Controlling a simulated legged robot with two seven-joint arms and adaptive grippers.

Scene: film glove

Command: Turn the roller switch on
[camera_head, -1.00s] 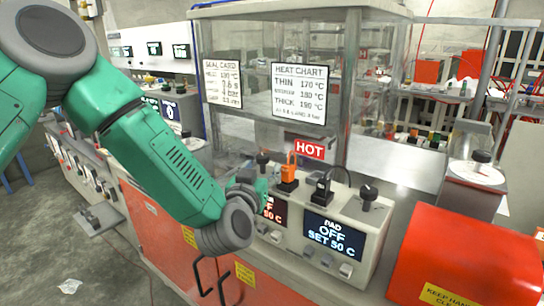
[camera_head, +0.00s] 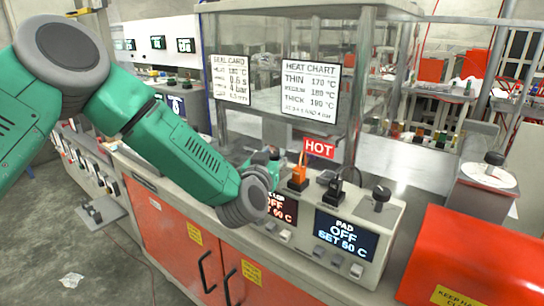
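The control box (camera_head: 300,225) has two displays on its front. The right display (camera_head: 346,237) reads PAD, OFF, SET 50 C. The left display (camera_head: 283,206) shows OFF in red and is partly covered by my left wrist. An orange switch (camera_head: 298,178) and a black switch (camera_head: 334,190) stand on top, with a black knob (camera_head: 381,195) to their right. I cannot read which one is marked roller. My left gripper (camera_head: 268,166) is at the box's left end, left of the orange switch. Its fingers are mostly hidden behind my wrist, so its opening is unclear. My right gripper is not in view.
A red HOT sign (camera_head: 319,148) stands behind the switches. A clear enclosure with a heat chart (camera_head: 310,88) rises behind the box. A red cover (camera_head: 455,262) is at the right front. Orange cabinet doors (camera_head: 165,225) are below the bench.

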